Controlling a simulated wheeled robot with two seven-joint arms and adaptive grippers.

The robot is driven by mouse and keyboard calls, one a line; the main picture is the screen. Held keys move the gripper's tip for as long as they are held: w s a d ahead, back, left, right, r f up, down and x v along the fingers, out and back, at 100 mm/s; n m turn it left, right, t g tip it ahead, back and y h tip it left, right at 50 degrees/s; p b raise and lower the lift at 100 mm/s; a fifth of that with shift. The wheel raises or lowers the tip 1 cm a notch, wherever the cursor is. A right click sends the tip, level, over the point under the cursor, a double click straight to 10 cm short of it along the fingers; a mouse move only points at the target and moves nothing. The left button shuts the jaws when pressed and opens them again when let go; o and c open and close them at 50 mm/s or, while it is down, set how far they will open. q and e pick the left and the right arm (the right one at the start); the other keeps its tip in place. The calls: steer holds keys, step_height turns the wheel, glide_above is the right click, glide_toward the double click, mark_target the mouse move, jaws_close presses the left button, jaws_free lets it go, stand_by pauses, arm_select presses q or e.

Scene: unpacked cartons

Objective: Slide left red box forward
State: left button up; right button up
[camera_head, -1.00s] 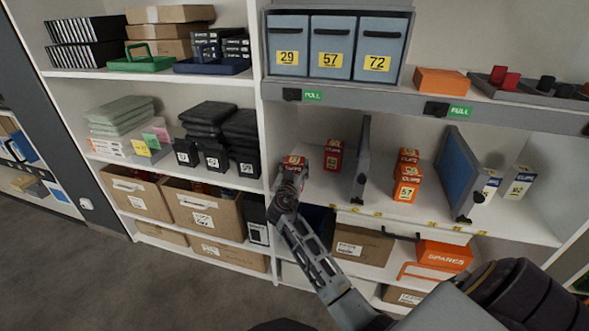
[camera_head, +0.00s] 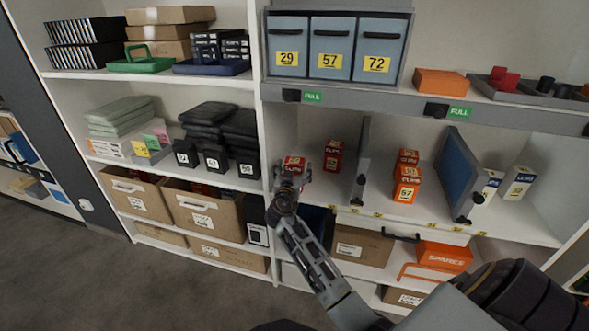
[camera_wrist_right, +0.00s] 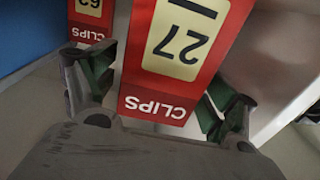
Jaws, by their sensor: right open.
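The left red box (camera_head: 293,162) stands near the divider at the left end of the right bay's middle shelf. In the right wrist view it is a red CLIPS box (camera_wrist_right: 155,104) with a cream "27" label, seen upside down. My right gripper (camera_head: 292,182) is in front of it in the head view. In the wrist view the open gripper (camera_wrist_right: 157,100) has one finger on each side of the box's near part; contact cannot be told. My left gripper is not in view.
A second red CLIPS box (camera_head: 333,156) stands just right and farther back; it also shows in the wrist view (camera_wrist_right: 91,15). A grey upright panel (camera_head: 361,165) is right of it. Orange-red boxes (camera_head: 407,184) stand beyond. The white divider (camera_head: 268,150) is close on the left.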

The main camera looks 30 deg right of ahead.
steer(key=v, duration=1.1)
steer(key=shift+a, duration=0.15)
steer(key=shift+s+n, duration=0.1)
steer(key=shift+n, duration=0.2)
stand_by(0.4)
